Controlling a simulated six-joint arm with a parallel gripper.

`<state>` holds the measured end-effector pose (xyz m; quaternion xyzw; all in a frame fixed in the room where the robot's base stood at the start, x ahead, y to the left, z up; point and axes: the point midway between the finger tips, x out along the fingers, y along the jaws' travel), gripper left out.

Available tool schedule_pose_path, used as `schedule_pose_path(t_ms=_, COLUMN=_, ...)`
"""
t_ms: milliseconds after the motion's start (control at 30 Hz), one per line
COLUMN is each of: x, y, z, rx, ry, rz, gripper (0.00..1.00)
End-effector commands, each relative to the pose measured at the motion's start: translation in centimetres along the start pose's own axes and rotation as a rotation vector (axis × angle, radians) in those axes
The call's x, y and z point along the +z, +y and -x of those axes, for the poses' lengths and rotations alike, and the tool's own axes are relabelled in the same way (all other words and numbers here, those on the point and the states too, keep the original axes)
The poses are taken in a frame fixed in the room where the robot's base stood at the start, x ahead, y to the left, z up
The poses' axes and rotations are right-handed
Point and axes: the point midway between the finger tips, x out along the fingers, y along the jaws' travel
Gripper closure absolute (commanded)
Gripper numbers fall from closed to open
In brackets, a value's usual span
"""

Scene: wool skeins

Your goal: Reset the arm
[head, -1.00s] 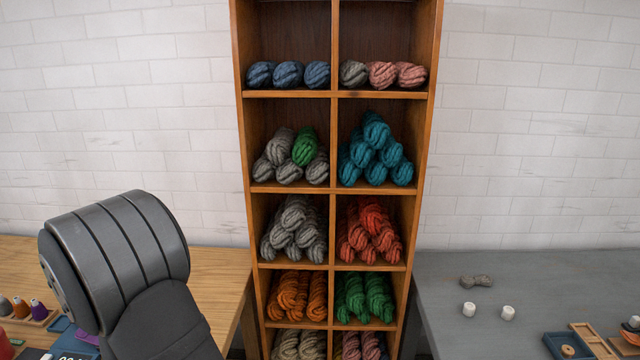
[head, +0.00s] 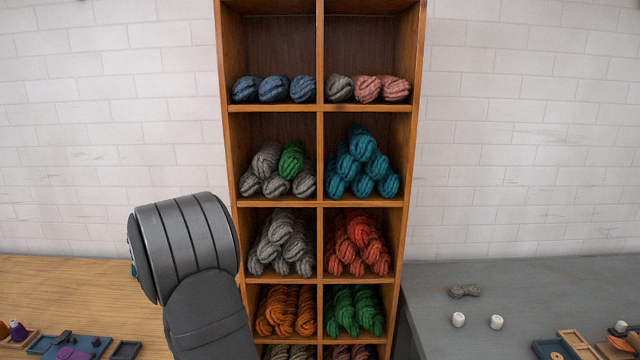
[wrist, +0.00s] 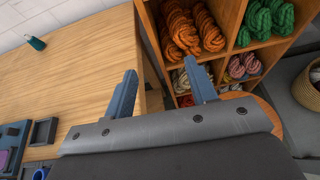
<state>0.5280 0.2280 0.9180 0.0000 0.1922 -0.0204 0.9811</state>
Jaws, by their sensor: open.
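My gripper (wrist: 162,95) shows in the wrist view with its two blue-grey fingers apart and nothing between them. It hangs over the right edge of the wooden table (wrist: 75,75), in front of the shelf's lower compartments. In the head view only my dark arm shows, at the lower left in front of the shelf; the fingers are hidden there. The wooden shelf (head: 320,155) holds wool skeins sorted by compartment. A green skein (head: 291,160) lies among grey skeins (head: 265,160) in the left compartment of the second row shown. Teal skeins (head: 362,163) are stacked to its right.
A grey table (head: 530,290) stands right of the shelf, with a small grey skein (head: 464,291) and two white spools on it. Blue trays (head: 75,347) lie on the wooden table at left. A wicker basket (wrist: 308,88) is at right in the wrist view.

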Motion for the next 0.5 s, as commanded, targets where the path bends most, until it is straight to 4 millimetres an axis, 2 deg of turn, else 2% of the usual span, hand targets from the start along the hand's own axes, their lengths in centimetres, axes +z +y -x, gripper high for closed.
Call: schedule_pose_path(t_ms=500, x=2.0, y=-9.1, z=-5.1, rx=-0.187, ry=0.000, rz=-0.073, gripper=0.48)
